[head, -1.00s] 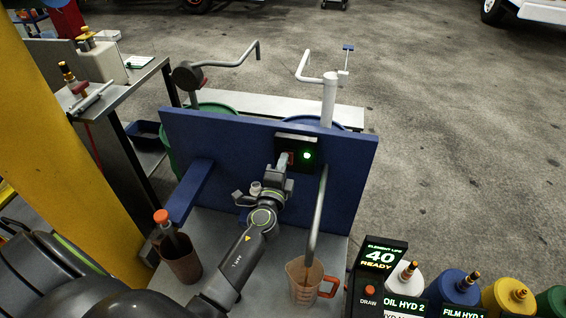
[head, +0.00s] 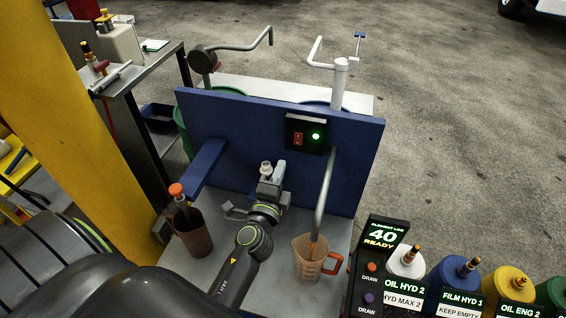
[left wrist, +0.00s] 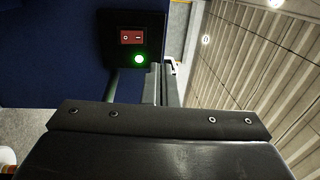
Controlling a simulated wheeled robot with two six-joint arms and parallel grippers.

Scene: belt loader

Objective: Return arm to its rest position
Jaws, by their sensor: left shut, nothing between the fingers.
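My left gripper (head: 279,168) is shut and empty, in front of the blue panel (head: 240,130) and below and left of the switch box. The black switch box (head: 305,133) carries a red rocker switch (head: 298,139) and a lit green lamp (head: 316,136). The gripper stands apart from the switch. In the left wrist view the red switch (left wrist: 131,37) and green lamp (left wrist: 138,59) show above the dark gripper body. My right gripper is not in view.
A bent metal spout (head: 325,195) runs down to a clear measuring jug (head: 310,260) at the right. A brown cup (head: 192,238) with an orange-topped tool stands at the left. A display (head: 384,236) reads 40 READY. A yellow post (head: 75,120) stands at far left.

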